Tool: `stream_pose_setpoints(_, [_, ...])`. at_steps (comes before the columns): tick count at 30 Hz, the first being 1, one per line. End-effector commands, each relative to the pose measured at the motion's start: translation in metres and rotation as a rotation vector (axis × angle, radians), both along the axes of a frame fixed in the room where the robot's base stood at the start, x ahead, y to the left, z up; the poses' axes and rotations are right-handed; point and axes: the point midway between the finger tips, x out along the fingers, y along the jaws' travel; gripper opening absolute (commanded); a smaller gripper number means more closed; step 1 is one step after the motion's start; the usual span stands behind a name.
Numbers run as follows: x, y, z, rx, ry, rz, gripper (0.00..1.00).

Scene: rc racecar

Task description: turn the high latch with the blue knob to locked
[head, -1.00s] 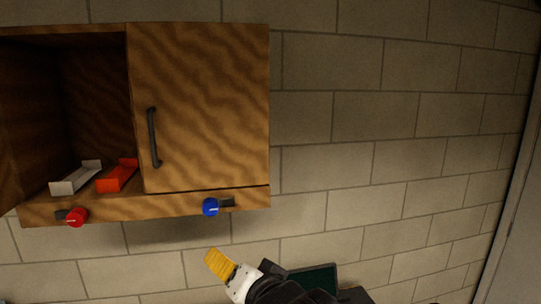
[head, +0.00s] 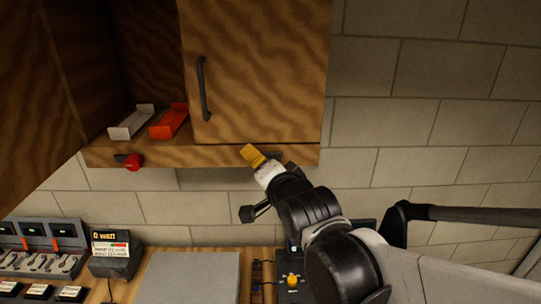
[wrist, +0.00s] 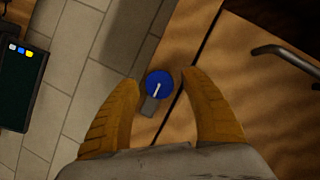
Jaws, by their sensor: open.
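The blue knob (wrist: 159,84) sits on the front ledge of the wooden cabinet, below the closed right door (head: 255,70). A short grey latch bar (wrist: 149,107) runs from the knob along the ledge, roughly parallel to the door's bottom edge. In the wrist view the knob lies between the two yellow fingertips of my gripper (wrist: 160,78), with a gap on each side. My gripper is open. In the head view my gripper (head: 251,154) is at the ledge and hides the blue knob.
A red knob (head: 133,162) is on the ledge further left. A white tray (head: 131,122) and a red tray (head: 169,121) lie in the open left compartment. The door has a dark handle (head: 203,88). Below stands a bench with a grey panel (head: 190,278) and devices.

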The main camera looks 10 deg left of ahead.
Motion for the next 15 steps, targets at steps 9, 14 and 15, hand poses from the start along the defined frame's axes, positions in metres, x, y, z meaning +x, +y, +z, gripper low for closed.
stream_pose_setpoints(9, [0.0105, 0.0062, -0.0032, 0.0, 0.0, 0.0, 0.54])
stream_pose_setpoints(14, [0.0103, 0.0061, -0.0032, -0.001, 0.001, -0.001, 0.5])
stream_pose_setpoints(15, [0.0103, 0.0061, -0.0032, -0.001, 0.001, -0.001, 0.37])
